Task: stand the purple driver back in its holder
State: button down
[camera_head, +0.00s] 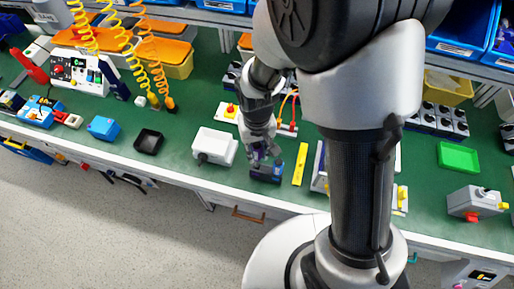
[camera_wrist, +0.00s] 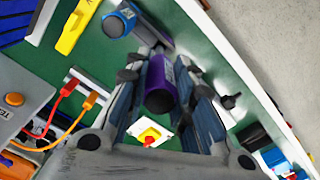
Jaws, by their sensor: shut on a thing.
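The purple driver (camera_wrist: 160,84) is between my gripper's fingers (camera_wrist: 173,72) in the wrist view, its rounded end toward the camera. My gripper is shut on it. In the head view my gripper (camera_head: 261,153) is over the bench's front part, and only a little purple shows there. A blue block (camera_head: 266,173), which looks like the holder, stands just below and beside my gripper. It shows in the wrist view (camera_wrist: 118,22) near the top, beyond the fingertips. I cannot tell whether the driver touches it; the driver's far end is hidden.
A yellow bar (camera_head: 300,164) lies right of the blue block. A white box (camera_head: 214,146) stands to the left, and a black tray (camera_head: 148,141) farther left. A plate with a red knob (camera_head: 231,109) is behind my gripper. Bare green bench (camera_head: 180,125) lies between things.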

aim_at(257, 145)
jog(key=shift+f+b, duration=2.65)
jog(key=shift+f, duration=0.85)
jog(key=c, duration=1.3)
grip_release()
jog(key=shift+r, duration=0.15)
notch_tip(257, 145, up, 12)
jog(key=shift+f, duration=0.1)
jog(key=s+d+r+m+t, duration=0.2)
jog(key=s+d+r+t, duration=0.2)
jog(key=s+d+r, duration=0.6)
jog(key=s+r, duration=0.3)
jog(key=r, duration=0.1)
jog(key=shift+s+d+t, duration=0.15)
jog(key=shift+d+t, duration=0.15)
jog(key=shift+d, duration=0.1)
